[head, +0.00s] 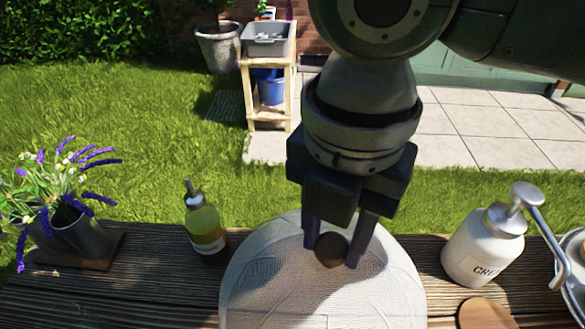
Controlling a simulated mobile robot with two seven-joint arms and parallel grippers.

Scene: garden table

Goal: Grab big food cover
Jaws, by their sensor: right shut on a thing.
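The big food cover (270,285) is a pale, woven-looking dome at the front middle of the wooden table, cut off by the lower picture edge. A round dark knob (332,250) sits on its top. My right gripper (338,245) comes down from above, and its two dark fingers are shut on the knob, one on each side. I cannot tell whether the cover's rim rests on the table. My left gripper is not in view.
On the wooden table (150,285), an oil bottle (205,225) stands left of the cover and a flower pot (80,238) farther left. A white pump dispenser (480,250) stands to the right. A round wooden piece (485,315) lies near the cover's right side.

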